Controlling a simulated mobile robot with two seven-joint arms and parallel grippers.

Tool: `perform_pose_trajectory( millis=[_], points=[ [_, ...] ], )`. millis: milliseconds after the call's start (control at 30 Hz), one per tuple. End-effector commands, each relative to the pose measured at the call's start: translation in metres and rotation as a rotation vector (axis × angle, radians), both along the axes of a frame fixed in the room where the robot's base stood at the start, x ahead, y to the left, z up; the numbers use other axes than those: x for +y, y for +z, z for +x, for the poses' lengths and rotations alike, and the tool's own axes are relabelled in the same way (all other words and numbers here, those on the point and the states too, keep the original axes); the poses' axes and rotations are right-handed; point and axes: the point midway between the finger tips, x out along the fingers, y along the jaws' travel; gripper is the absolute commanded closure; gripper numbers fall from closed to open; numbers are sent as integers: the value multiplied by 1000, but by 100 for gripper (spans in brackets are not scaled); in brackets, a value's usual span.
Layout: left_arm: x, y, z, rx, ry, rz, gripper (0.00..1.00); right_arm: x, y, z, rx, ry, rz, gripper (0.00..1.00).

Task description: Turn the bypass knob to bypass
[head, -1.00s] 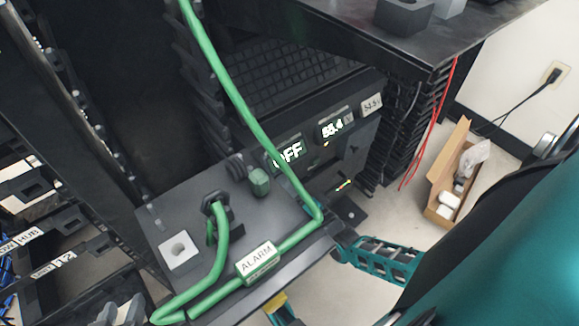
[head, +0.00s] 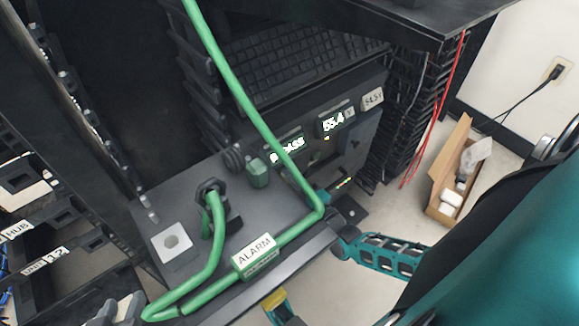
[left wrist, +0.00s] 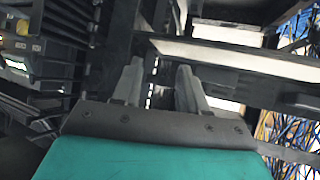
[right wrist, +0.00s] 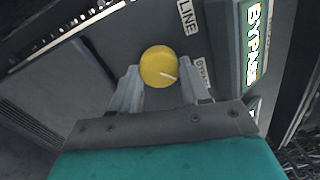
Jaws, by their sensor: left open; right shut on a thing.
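The yellow round bypass knob (right wrist: 159,66) is in the right wrist view, on a dark panel. Its white pointer mark points right and slightly down, toward the partly hidden BYPASS label (right wrist: 202,74); the LINE label (right wrist: 188,18) is above. My right gripper (right wrist: 160,84) is shut on the knob, a finger at each side. A lit display (right wrist: 253,42) beside it reads BYPASS in part; it also shows in the head view (head: 286,148), partly behind a green cable. The knob is hidden in the head view. My left gripper (left wrist: 160,78) is open and empty, and shows at the bottom left of the head view (head: 122,310).
A thick green cable (head: 240,95) with an ALARM tag (head: 255,252) runs across the unit's front. A second display (head: 335,120) reads 55.4. Red wires (head: 433,120) hang at the right; an open cardboard box (head: 452,175) is on the floor.

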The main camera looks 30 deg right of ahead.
Motion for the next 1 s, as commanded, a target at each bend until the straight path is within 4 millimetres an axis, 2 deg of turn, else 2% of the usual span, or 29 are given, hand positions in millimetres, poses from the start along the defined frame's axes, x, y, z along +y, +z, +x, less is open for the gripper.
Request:
perform_pose_trajectory(
  millis=[400, 433, 600, 700, 1000],
  points=[
    [0, 1, 1, -4, 0, 0, 57, 0, 2, 2, -4, -1, 12, 85],
    [0, 1, 1, -4, 0, 0, 57, 0, 2, 2, -4, -1, 12, 52],
    [0, 1, 1, -5, 1, 0, 57, 0, 1, 1, -2, -1, 10, 36],
    [1, 1, 1, -6, 1, 0, 57, 0, 1, 1, -1, 0, 9, 29],
    [1, 3, 2, -7, 1, 0, 57, 0, 1, -5, 1, 0, 8, 29]
  ],
)
